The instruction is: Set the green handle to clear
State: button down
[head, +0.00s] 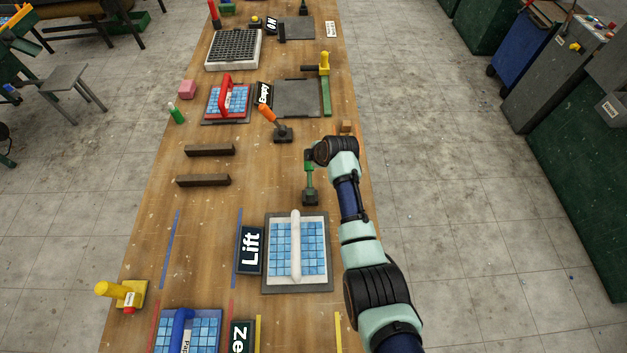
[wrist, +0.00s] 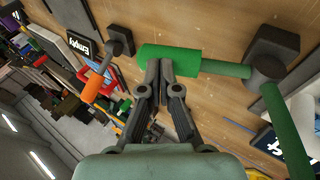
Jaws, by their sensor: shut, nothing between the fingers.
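The green handle (head: 309,176) is a lever on a dark base (head: 310,199), near the table's middle in the head view. In the wrist view its thick green grip (wrist: 168,58) and thinner rod (wrist: 226,69) run sideways to a dark pivot block (wrist: 272,47). No label reading clear is legible.
An orange-handled lever (head: 269,116) stands just behind, to the left. A tiled sheet with a white handle (head: 296,245) and a Lift sign (head: 251,250) are in front. Two dark bars (head: 204,181) lie left. Another green bar (wrist: 287,130) shows low right in the wrist view.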

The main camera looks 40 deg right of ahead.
jog(key=shift+s+f, duration=0.1)
jog(key=shift+f, duration=0.25)
jog(key=shift+r+p, duration=0.4)
jog(key=shift+p, duration=0.05)
jog(key=s+r+p, duration=0.2)
jog(key=r, duration=0.4)
jog(key=s+r+p, duration=0.2)
jog(key=s+r, duration=0.1)
jog(key=r, duration=0.3)
jog(key=shift+s+a+r, duration=0.2)
jog(key=shift+s+r, duration=0.1)
